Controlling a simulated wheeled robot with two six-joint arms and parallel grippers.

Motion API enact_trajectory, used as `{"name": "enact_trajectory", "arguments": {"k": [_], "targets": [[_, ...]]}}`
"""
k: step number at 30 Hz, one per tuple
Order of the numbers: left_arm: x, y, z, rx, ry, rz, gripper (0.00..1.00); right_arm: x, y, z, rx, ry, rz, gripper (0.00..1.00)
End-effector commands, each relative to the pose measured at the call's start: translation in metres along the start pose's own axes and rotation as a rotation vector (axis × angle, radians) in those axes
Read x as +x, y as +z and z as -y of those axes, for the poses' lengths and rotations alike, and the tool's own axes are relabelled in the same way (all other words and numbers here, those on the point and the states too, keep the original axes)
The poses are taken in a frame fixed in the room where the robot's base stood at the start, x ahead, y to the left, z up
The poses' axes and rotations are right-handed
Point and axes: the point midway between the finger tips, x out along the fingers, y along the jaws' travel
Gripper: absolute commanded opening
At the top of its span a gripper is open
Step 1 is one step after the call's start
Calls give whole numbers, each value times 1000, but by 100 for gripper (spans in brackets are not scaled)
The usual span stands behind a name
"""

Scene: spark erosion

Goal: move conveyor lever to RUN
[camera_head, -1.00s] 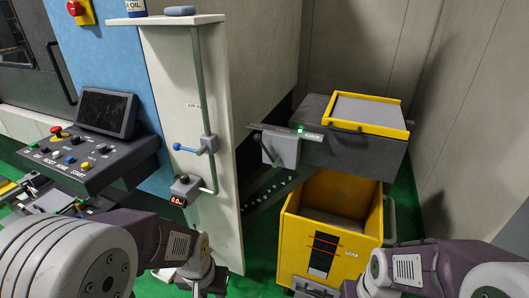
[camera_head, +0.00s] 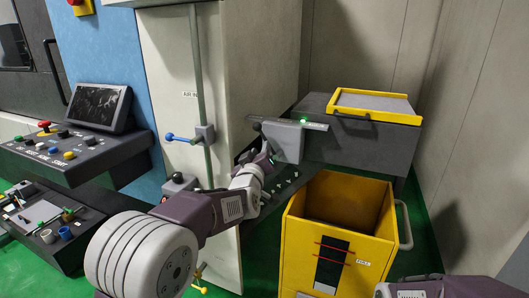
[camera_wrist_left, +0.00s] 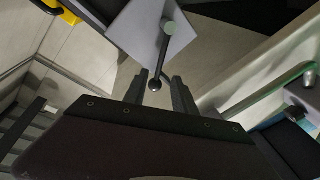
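The conveyor lever (camera_wrist_left: 163,55) shows in the left wrist view as a thin dark rod with a black ball knob, pivoting on a light grey box. That grey control box also shows in the head view (camera_head: 285,141), under a bar with a green light. My left gripper (camera_wrist_left: 160,82) is open, with one finger on each side of the knob; whether either finger touches it I cannot tell. My right gripper is out of view.
A yellow bin (camera_head: 328,250) stands below the conveyor, with a yellow-rimmed tray (camera_head: 374,106) above. A tall pale cabinet (camera_head: 163,75) with a pipe and blue-handled valve (camera_head: 184,138) stands left of the box. A control panel (camera_head: 75,155) is at the left.

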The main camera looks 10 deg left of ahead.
Motion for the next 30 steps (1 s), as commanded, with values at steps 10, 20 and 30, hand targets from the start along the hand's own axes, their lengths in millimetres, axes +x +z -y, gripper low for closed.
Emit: {"name": "enact_trajectory", "arguments": {"k": [10,20,30], "targets": [[52,-3,-1,1,-3,1,33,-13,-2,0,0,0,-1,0],[90,-2,0,2,-2,1,33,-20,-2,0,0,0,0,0],[90,-2,0,2,-2,2,8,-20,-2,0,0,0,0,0]]}}
